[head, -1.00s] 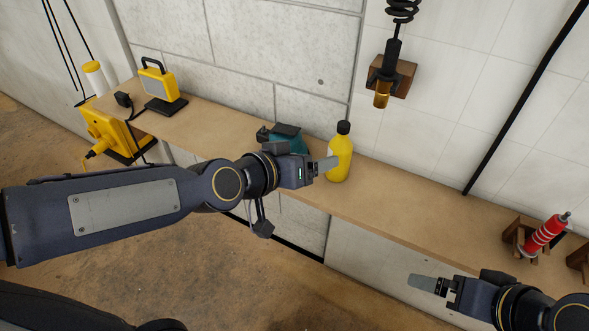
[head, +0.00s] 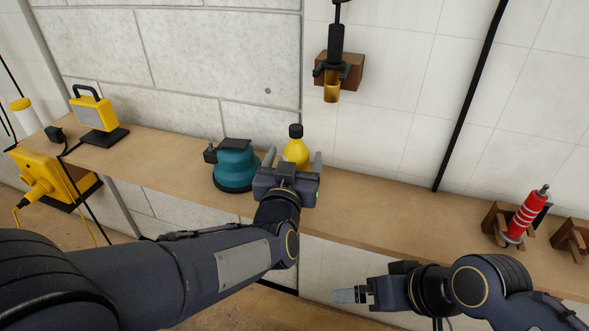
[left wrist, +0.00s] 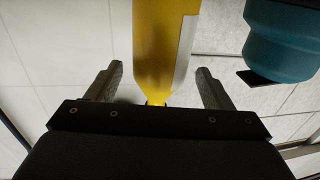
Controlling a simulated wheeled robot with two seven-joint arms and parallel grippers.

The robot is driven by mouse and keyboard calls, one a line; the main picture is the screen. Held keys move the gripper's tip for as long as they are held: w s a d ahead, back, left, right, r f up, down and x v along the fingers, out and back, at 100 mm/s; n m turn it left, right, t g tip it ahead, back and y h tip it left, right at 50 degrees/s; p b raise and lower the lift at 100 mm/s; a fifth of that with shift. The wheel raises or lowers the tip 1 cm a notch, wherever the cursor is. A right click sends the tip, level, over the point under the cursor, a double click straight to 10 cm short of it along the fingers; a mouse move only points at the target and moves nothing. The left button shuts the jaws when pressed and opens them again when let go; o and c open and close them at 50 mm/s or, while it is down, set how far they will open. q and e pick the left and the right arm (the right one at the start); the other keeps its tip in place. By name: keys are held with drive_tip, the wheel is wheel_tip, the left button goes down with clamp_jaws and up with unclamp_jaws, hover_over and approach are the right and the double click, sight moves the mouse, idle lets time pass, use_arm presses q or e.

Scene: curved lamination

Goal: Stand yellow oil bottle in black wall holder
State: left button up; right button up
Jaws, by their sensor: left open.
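The yellow oil bottle (head: 295,152), with a black cap, stands upright on the wooden ledge near the wall. My left gripper (head: 292,163) is open in front of it, one finger toward each side. The left wrist view shows the yellow bottle (left wrist: 163,40) between the two spread fingers (left wrist: 158,82), with gaps on both sides. A black bracket on a brown wood block (head: 352,70) is on the wall, up and right of the bottle; a black tool with an amber lower end hangs there. My right gripper (head: 350,295) is low in front of the ledge; its finger gap is hidden.
A teal sander (head: 236,168) stands close left of the bottle. A yellow work lamp (head: 95,115) is farther left. A red tube (head: 527,215) sits in a wooden rack at the right. The ledge (head: 400,205) between bottle and rack is clear.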

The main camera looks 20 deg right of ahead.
use_arm(q)
drive_tip(key=shift+x, duration=1.05)
drive_tip(key=c, duration=1.3)
drive_tip(key=shift+o, duration=0.2)
drive_tip(key=shift+r, duration=0.1)
